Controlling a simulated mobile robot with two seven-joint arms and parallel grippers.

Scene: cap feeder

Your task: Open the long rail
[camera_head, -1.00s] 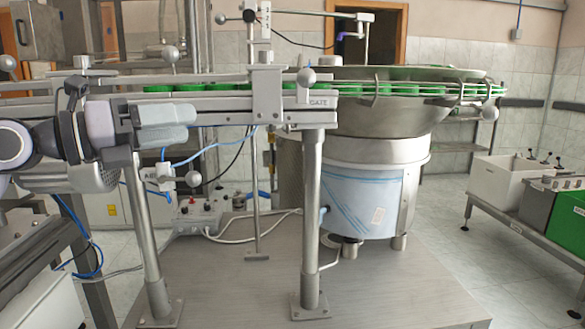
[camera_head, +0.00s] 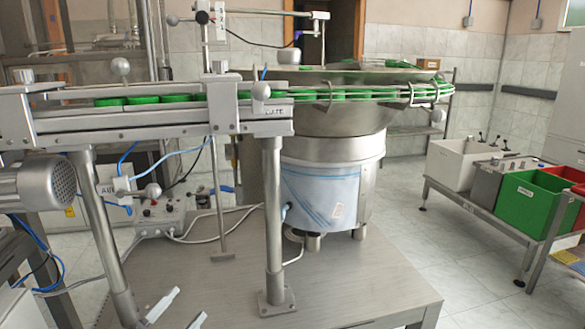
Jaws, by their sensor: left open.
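Green caps (camera_head: 143,100) sit in a row along the straight metal track. A long metal rail (camera_head: 165,118) runs along the track's front side, below the caps, to a block marked GATE (camera_head: 277,110). A round knob (camera_head: 261,90) is near the gate. Thin curved rails (camera_head: 385,94) continue along the bowl's rim on the right; I cannot tell whether any rail is open. My left gripper (camera_head: 178,313) is at the bottom edge, left of centre, with only its two fingertips showing. They are apart and empty, well below the rail. My right gripper is not in view.
The steel feeder bowl (camera_head: 340,121) stands on a drum on the grey table (camera_head: 350,287). Support posts (camera_head: 274,220) rise from the table near the gripper. A motor (camera_head: 40,185) is at left. A green bin (camera_head: 527,198) stands right, beyond open floor.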

